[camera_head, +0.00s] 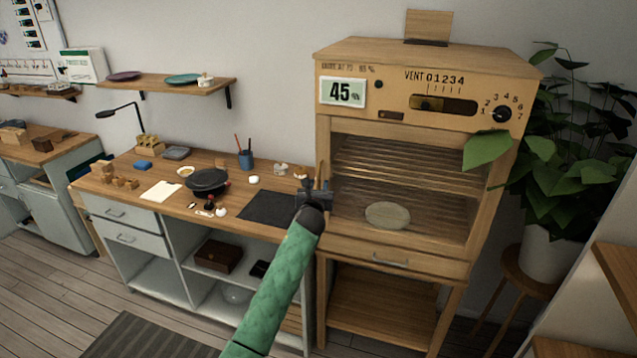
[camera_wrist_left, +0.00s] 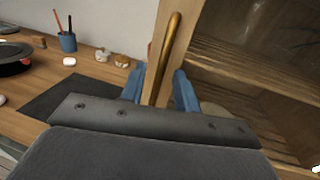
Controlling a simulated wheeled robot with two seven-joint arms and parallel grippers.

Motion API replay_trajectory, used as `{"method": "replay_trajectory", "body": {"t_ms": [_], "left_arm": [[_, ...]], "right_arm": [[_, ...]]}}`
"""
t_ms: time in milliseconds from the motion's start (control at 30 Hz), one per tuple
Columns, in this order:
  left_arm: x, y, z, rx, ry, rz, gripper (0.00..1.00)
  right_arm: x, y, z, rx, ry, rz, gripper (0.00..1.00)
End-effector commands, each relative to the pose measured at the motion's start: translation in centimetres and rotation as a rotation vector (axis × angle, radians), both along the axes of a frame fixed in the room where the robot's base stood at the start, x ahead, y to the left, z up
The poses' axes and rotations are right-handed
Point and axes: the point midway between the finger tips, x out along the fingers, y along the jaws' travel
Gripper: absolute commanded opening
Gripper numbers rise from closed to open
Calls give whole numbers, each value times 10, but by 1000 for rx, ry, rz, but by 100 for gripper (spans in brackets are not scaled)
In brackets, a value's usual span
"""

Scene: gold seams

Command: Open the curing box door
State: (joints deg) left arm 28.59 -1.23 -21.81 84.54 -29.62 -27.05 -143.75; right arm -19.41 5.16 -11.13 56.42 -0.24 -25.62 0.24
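The curing box (camera_head: 415,110) is a tall wooden cabinet with a glazed door (camera_head: 462,215) that looks closed. A vertical brass handle (camera_wrist_left: 168,55) runs along the door's left side in the left wrist view. My left gripper (camera_head: 318,187) is at the door's left edge. Its two blue fingers stand either side of the handle, with small gaps visible, so it looks open around the handle. The gripper hides most of the handle in the head view. My right gripper is out of view.
A workbench (camera_head: 125,185) stands left of the box, with a dark mat (camera_head: 268,208), a black pan (camera_head: 208,180) and a pencil cup (camera_head: 245,159). A leafy plant (camera_head: 560,150) crowds the box's right side. A drawer (camera_head: 390,258) sits below the door. Floor in front shows free room.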

Motion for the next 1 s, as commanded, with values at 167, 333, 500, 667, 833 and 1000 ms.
{"method": "replay_trajectory", "body": {"t_ms": [167, 333, 500, 667, 833, 1000], "left_arm": [[7, -1, 0, 1, -1, -1, 32], [7, -1, 0, 1, -1, -1, 32], [7, -1, 0, 1, -1, -1, 10], [7, -1, 0, 1, -1, 0, 0], [6, -2, 0, 0, -1, 1, 0], [-3, -9, -1, 0, 1, 16, 0]], "right_arm": [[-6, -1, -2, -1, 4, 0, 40], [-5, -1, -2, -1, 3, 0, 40], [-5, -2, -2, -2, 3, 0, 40], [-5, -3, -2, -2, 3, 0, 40], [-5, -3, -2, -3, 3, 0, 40], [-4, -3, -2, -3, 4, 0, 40]]}}
